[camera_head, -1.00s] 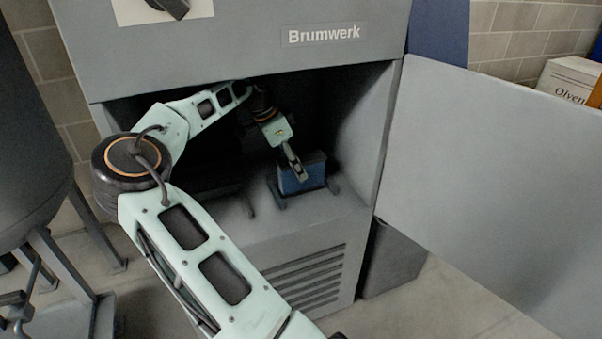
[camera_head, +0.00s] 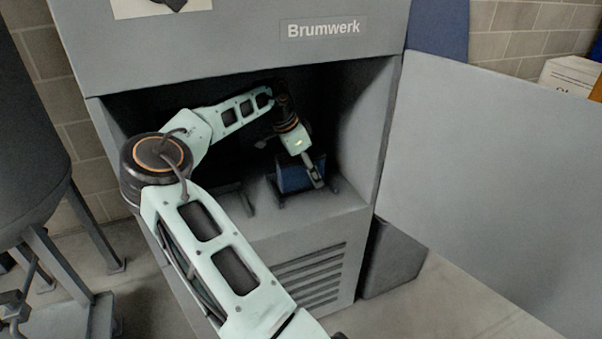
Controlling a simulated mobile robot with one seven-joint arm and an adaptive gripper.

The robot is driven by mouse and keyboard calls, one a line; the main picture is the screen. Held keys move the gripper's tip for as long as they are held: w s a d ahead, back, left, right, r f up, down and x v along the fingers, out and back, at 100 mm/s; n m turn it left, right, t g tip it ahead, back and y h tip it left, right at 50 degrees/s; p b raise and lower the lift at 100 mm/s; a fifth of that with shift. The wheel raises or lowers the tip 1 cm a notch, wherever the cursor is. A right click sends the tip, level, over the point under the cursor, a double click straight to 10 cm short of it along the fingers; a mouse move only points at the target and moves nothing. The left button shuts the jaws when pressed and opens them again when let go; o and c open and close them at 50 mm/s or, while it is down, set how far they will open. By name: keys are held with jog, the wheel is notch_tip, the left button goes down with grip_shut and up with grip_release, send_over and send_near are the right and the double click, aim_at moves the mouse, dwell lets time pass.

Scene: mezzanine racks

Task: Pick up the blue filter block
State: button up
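The blue filter block (camera_head: 293,179) stands upright inside the open compartment of the grey Brumwerk cabinet (camera_head: 240,65), on the compartment floor between dark rails. My arm reaches into the compartment from the front. My gripper (camera_head: 317,182) points down at the near right side of the block and covers part of its front face. I cannot tell whether the gripper touches the block. The fingers are small and dark here, and their opening does not show clearly.
The cabinet door (camera_head: 480,180) is swung open to the right. The compartment's side walls and top edge close in around my arm. A dark rail (camera_head: 236,200) lies left of the block. A grey tank on legs (camera_head: 30,140) stands at the left.

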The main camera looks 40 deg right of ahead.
jog(key=shift+f, duration=0.25)
dwell(0.3)
jog(key=shift+c, duration=0.4)
jog(key=c, duration=1.2)
